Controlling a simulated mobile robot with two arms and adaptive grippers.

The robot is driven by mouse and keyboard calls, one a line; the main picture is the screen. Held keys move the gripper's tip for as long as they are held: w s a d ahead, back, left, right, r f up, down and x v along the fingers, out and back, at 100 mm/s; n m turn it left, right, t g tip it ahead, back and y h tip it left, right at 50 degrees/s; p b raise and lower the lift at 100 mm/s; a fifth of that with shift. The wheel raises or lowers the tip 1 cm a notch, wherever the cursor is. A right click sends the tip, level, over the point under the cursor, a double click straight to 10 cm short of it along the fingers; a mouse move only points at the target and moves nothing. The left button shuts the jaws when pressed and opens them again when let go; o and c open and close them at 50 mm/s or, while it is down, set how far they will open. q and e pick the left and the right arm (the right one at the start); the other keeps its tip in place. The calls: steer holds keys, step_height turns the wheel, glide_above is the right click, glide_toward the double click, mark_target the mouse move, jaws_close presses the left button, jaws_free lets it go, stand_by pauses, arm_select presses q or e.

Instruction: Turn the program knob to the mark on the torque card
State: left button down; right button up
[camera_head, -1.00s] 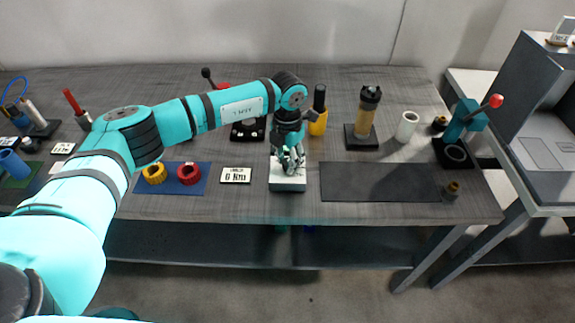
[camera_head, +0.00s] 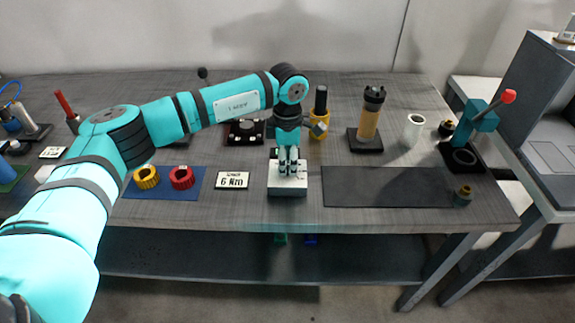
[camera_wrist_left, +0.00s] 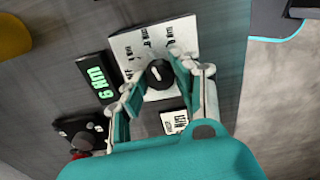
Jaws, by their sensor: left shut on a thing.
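The white control box (camera_head: 287,188) stands near the table's front edge, below my left gripper (camera_head: 289,170), which points straight down. In the left wrist view the black round program knob (camera_wrist_left: 160,74), with a white pointer mark, sits on the white box top (camera_wrist_left: 128,44) between the fingertips. My left gripper is shut on this knob. Small labels surround the knob; they are too blurred to read surely. The white torque card (camera_head: 232,180) lies left of the box and reads 6 Nm. A black display (camera_wrist_left: 97,78) beside the box shows a green 6 Nm. My right gripper is out of view.
Yellow and red rings (camera_head: 181,177) lie on a blue mat (camera_head: 141,190) to the left. A dark mat (camera_head: 385,187) lies right of the box. A tan cylinder (camera_head: 369,122), a white cup (camera_head: 414,127) and a teal lever press (camera_head: 470,125) stand behind and to the right.

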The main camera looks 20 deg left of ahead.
mark_target(288, 165)
arm_select(q)
steer(key=shift+m, duration=0.4)
steer(key=c, duration=1)
jaws_free()
step_height(288, 165, up, 12)
